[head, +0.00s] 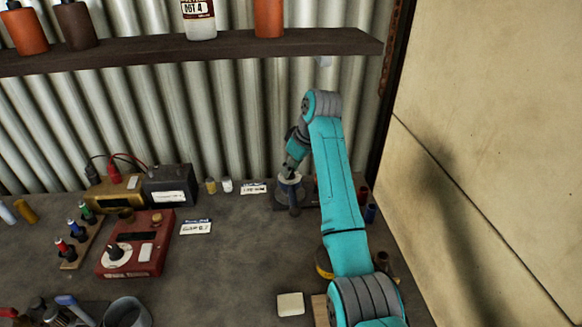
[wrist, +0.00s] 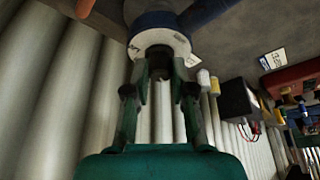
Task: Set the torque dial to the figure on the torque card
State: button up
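A round white-faced dial with a blue rim (wrist: 160,38) is right ahead of my gripper (wrist: 161,72) in the wrist view. A dark knob stands out from it between my two fingertips. The fingers are apart, one on each side of the knob; I cannot tell whether they press on it. In the head view my gripper (head: 294,194) is at the back of the bench, over this dial, mostly hidden. A small white card (head: 253,188) lies left of it and another card (head: 196,227) lies farther left. Their print is too small to read.
A red box with a white dial and black knob (head: 116,252) stands at the left, near a screwdriver rack (head: 78,247). A dark battery-like box (head: 170,186) is behind it. A shelf (head: 190,48) hangs above. The bench middle is clear; a wall closes the right.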

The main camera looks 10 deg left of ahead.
grip_shut()
jog(key=m+t, duration=0.1)
jog(key=m, duration=0.2)
jog(key=m+h, duration=0.1)
jog(key=m, duration=0.2)
jog(key=shift+s+a+t+h, duration=0.1)
jog(key=shift+a+t+h, duration=0.05)
jog(key=shift+t+h, duration=0.2)
jog(key=m+h, duration=0.1)
jog(key=m, duration=0.3)
jog(key=shift+t, duration=0.25)
jog(key=m+h, duration=0.1)
jog(key=m, duration=0.2)
jog(key=shift+a+m+h, duration=0.1)
jog(key=shift+m+h, duration=0.2)
jog(key=shift+h, duration=0.05)
jog(key=m+h, duration=0.1)
jog(key=m, duration=0.2)
jog(key=m+g+h, duration=0.1)
jog(key=m, duration=0.3)
jog(key=shift+a+h, duration=0.15)
jog(key=shift+h, duration=0.15)
jog(key=m+g, duration=0.1)
jog(key=m, duration=0.2)
jog(key=m+g+h, duration=0.1)
jog(key=m, duration=0.2)
jog(key=shift+m, duration=0.3)
